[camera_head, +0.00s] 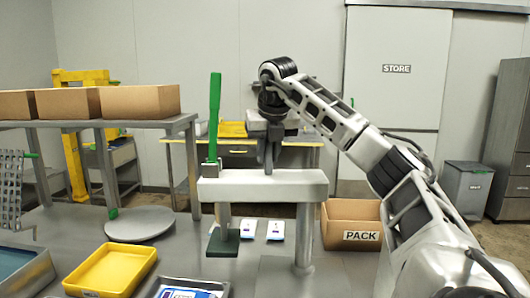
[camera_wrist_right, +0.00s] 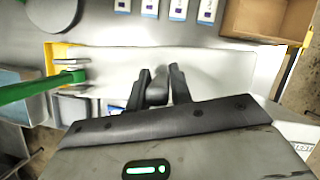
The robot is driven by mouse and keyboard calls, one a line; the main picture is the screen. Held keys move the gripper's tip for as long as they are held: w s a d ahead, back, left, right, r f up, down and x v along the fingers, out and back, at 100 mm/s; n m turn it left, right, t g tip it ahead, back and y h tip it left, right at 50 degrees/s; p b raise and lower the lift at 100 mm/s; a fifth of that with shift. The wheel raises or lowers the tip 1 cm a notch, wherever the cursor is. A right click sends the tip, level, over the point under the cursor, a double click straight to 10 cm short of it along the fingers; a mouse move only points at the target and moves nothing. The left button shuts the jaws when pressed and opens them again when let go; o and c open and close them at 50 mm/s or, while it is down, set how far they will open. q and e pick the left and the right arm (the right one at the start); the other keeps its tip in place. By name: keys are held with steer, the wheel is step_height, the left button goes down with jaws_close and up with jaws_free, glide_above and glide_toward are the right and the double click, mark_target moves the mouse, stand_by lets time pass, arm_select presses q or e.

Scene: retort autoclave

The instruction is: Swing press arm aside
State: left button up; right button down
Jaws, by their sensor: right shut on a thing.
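The press arm (camera_head: 262,187) is a pale horizontal beam on a post at its right end. A green lever (camera_head: 214,110) stands upright at its left end, with a dark green press foot (camera_head: 222,243) below. My right gripper (camera_head: 268,158) is above the middle of the beam, shut on a dark upright grip peg. In the right wrist view its fingers (camera_wrist_right: 158,84) stand on either side of the peg (camera_wrist_right: 156,92), with the pale beam (camera_wrist_right: 105,72) behind and the green lever (camera_wrist_right: 38,88) at left. My left gripper is not in view.
A yellow tray (camera_head: 78,268) and a round grey plate (camera_head: 140,223) are on the table at left. White pouches (camera_head: 276,230) lie behind the beam. A cardboard PACK box (camera_head: 350,215) stands to the right of the post. A shelf with brown boxes (camera_head: 140,100) is at back left.

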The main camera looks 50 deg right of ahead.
steer(key=shift+d+r, duration=0.1)
steer(key=shift+r, duration=0.05)
steer(key=c, duration=1.3)
jaws_free()
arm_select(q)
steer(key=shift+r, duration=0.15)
arm_select(e)
steer(key=shift+s+r, duration=0.15)
steer(key=shift+r, duration=0.25)
steer(key=p+v, duration=0.2)
steer(key=v, duration=0.5)
step_height(320, 180, up, 7)
glide_above(272, 178)
steer(key=s+a, duration=0.2)
steer(key=s, duration=0.1)
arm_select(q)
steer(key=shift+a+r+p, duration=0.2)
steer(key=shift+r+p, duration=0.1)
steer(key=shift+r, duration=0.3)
arm_select(e)
steer(key=shift+w+r, duration=0.1)
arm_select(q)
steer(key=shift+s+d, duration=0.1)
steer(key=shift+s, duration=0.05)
